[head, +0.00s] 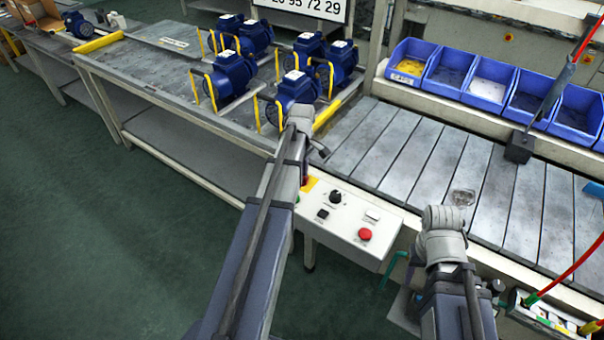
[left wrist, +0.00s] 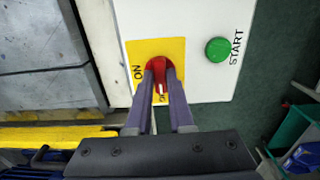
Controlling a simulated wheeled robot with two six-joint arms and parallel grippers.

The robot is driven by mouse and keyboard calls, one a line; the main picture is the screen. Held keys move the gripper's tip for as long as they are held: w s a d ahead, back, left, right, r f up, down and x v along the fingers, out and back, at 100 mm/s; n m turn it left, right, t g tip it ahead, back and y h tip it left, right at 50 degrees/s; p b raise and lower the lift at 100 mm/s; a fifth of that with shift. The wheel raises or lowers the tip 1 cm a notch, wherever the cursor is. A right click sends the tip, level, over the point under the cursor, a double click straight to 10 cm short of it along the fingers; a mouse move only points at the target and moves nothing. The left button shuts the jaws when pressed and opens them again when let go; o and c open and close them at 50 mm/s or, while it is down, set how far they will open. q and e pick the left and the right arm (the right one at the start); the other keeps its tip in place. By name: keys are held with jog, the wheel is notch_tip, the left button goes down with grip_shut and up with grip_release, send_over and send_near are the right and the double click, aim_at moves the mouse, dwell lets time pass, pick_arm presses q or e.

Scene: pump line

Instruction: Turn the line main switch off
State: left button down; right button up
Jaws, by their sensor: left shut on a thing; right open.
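The line main switch is a red rotary knob on a yellow plate (left wrist: 175,50) at the end of the white control box. In the left wrist view my left gripper (left wrist: 161,72) is shut on the red knob (left wrist: 158,64), one finger on each side. A white mark on the knob points down in that picture, to a label partly hidden by the fingers. An "ON" label shows to the left. In the head view my left arm covers most of the switch. My right arm (head: 446,240) is right of the box; its fingers are hard to make out there.
The control box (head: 345,225) also carries a black knob (head: 336,197), a red button (head: 365,234) and a green START button (left wrist: 218,50). Blue pumps (head: 233,74) stand on the bench behind. Blue bins (head: 412,62) line the back of the slatted conveyor (head: 400,150).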

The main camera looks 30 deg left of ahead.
pick_arm(q)
jog(key=c, duration=0.8)
grip_release()
jog(key=shift+r, duration=0.1)
notch_tip(320, 180, up, 8)
jog(key=p, duration=0.8)
jog(key=shift+f, duration=0.2)
